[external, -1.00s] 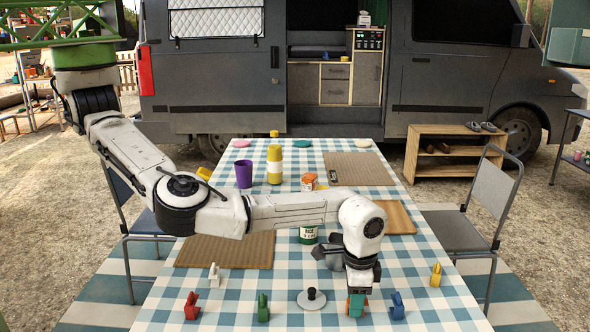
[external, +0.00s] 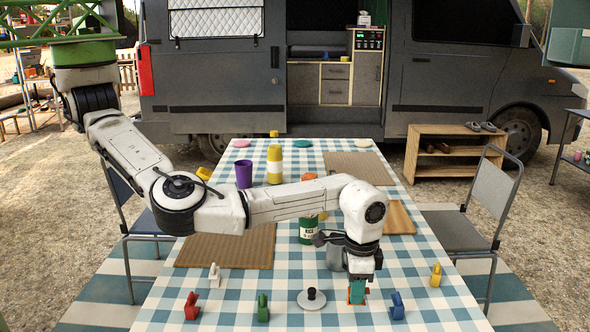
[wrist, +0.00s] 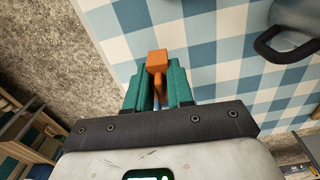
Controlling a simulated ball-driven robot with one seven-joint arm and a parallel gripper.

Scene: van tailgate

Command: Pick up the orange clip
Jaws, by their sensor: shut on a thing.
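The orange clip (wrist: 157,62) is between the teal fingers of my gripper (wrist: 158,92) in the wrist view, with its blocky end sticking out past them. My gripper is shut on it. In the external view my gripper (external: 357,292) points down over the front part of the checked table, between the pot lid and the blue clip (external: 397,306). The clip is mostly hidden by the fingers there.
A red clip (external: 191,306), green clip (external: 263,308), white clip (external: 214,275) and yellow clip (external: 436,275) stand on the checked tablecloth. A lid (external: 311,301) lies left of my gripper. A grey pot (external: 334,258) and green can (external: 307,231) stand behind.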

